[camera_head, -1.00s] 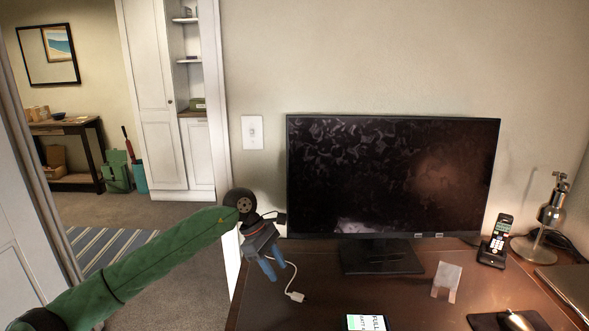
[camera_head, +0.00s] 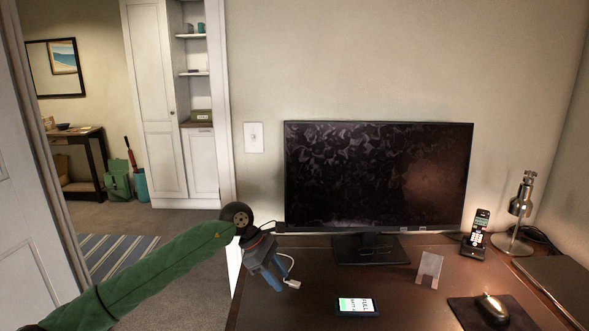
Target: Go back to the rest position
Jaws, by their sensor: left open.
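My left arm comes in from the left in a green sleeve. My left gripper (camera_head: 273,279) has blue fingers and is over the left edge of the desk (camera_head: 300,312). It points down toward the desk and looks open, with nothing seen between the fingers. A white cable with a plug (camera_head: 291,283) shows right beside the fingers; I cannot tell whether they touch it. My right gripper is not in view.
A monitor (camera_head: 375,175) stands at the back of the desk. A phone (camera_head: 357,306) lies near the front. A clear holder (camera_head: 429,269), a mouse (camera_head: 492,307) on a dark pad, a cordless phone (camera_head: 477,236) and a lamp (camera_head: 521,205) are to the right. Open floor lies left.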

